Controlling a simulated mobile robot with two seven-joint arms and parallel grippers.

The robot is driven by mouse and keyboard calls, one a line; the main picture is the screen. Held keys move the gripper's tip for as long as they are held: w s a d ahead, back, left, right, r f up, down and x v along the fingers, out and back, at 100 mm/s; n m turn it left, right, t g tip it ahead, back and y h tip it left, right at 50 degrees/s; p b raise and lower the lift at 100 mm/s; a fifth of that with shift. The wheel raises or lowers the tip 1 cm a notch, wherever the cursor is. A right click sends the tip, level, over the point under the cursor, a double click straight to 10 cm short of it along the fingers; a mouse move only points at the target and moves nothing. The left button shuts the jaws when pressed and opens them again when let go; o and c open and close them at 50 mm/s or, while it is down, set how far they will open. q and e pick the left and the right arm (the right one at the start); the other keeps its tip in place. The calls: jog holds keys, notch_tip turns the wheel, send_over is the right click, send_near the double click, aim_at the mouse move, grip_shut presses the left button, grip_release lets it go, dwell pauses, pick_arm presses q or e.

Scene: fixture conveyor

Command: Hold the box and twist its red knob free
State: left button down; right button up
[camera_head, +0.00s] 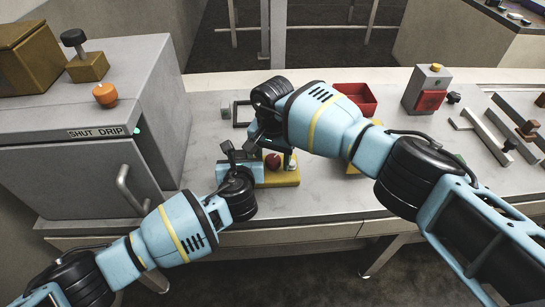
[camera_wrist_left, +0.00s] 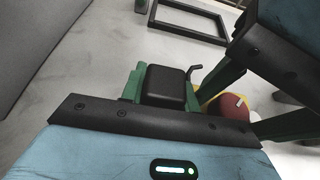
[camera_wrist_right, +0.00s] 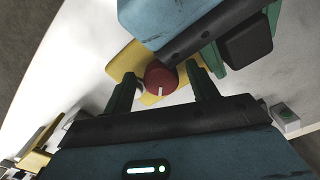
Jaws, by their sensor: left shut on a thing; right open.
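A yellow box (camera_head: 285,180) stands on the grey worktop, partly hidden by my arms. Its round red knob (camera_head: 272,162) has a white mark on it in the right wrist view (camera_wrist_right: 160,77). My left gripper (camera_wrist_left: 163,80) is shut on a black block (camera_wrist_left: 166,88) beside the knob. A thin bent dark rod shows close to that block. Whether the block is part of the yellow box is hidden. My right gripper (camera_wrist_right: 160,72) is open, with its green fingers on either side of the knob; contact cannot be told. The two grippers are very close together.
A grey cabinet (camera_head: 70,165) with a door handle stands at left. Behind the grippers lie a dark square frame (camera_wrist_left: 190,18) and a red tray (camera_head: 357,98). A grey box with a red front (camera_head: 428,90) and bar-like fixtures (camera_head: 485,135) stand at right.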

aim_at(272, 160)
jog(key=c, duration=1)
jog(key=shift+a+m, duration=0.1)
jog(key=shift+m, duration=2.1)
jog(key=o, duration=1)
jog(key=shift+r, duration=0.1)
notch_tip(272, 160, up, 12)
